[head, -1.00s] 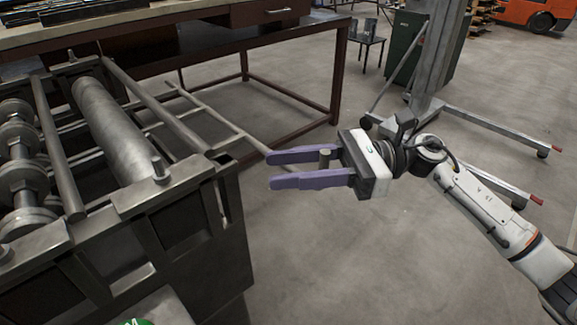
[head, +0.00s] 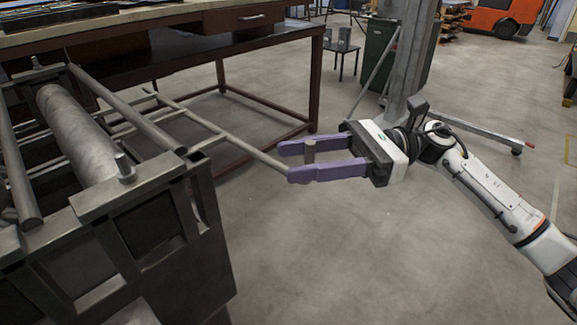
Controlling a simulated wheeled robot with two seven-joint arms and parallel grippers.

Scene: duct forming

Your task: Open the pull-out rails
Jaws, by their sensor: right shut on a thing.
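The pull-out rail frame (head: 235,141) is a grey ladder-like set of bars with cross rungs. It sticks out from the right side of the roller machine (head: 150,195), and its long bar reaches to my right gripper (head: 288,161). The gripper has purple fingers and a white body, and it comes in from the right. The inner end of the frame is hidden behind the machine. My left gripper is out of view.
A workbench (head: 215,18) with dark legs stands behind the rails. A grey metal post on a wheeled base (head: 402,70) stands behind my right arm. A green cabinet (head: 380,45) and an orange vehicle (head: 500,15) are farther back. The floor (head: 330,260) in front is clear.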

